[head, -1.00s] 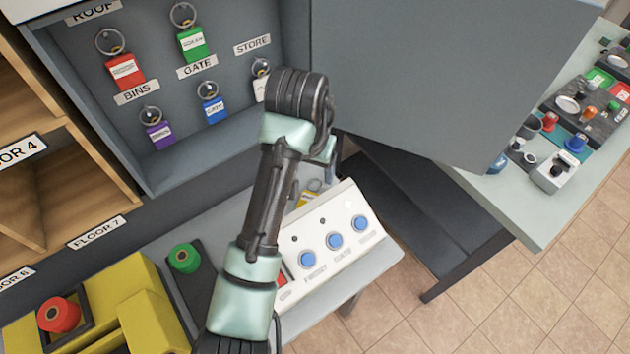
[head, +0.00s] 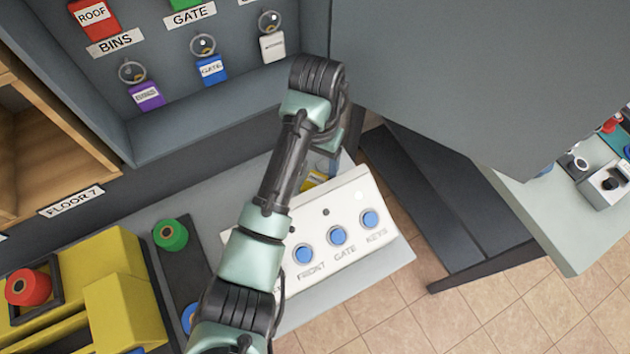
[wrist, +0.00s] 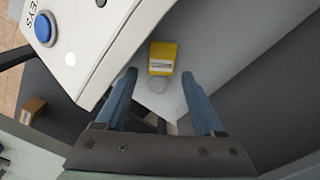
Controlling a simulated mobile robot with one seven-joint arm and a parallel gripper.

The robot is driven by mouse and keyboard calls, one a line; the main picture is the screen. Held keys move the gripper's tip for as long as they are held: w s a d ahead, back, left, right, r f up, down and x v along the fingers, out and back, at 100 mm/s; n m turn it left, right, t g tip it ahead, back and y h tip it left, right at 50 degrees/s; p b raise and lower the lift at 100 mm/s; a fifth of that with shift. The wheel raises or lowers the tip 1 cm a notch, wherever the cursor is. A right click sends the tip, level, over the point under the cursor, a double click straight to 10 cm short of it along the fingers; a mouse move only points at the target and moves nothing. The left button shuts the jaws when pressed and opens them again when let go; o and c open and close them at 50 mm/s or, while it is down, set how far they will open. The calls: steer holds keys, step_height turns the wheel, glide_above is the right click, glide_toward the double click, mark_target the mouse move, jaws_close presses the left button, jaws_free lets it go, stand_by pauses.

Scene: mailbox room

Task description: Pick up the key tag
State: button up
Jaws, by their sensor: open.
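A yellow key tag (wrist: 162,56) with a pale label and a ring (wrist: 158,85) lies on the grey counter (wrist: 180,105) behind the white button box. In the head view only a sliver of the yellow tag (head: 314,181) shows behind my arm. My gripper (wrist: 159,75) is open in the wrist view, its two blue fingers apart, with the tag's ring seen between them and the tag just beyond the tips. Nothing is held. In the head view my forearm hides most of the gripper.
The white button box (head: 345,220) with blue buttons stands close beside the gripper. A key cabinet (head: 215,115) with hanging purple, blue, white and other tags is behind; its open grey door (head: 470,75) is at right. A yellow device (head: 110,300) sits at lower left.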

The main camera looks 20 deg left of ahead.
mark_target(315, 182)
step_height(315, 182, down, 5)
steer(key=shift+a+f, duration=0.1)
steer(key=shift+a, duration=0.05)
steer(key=shift+c, duration=0.3)
jaws_close()
step_height(315, 182, up, 18)
steer(key=p, duration=0.8)
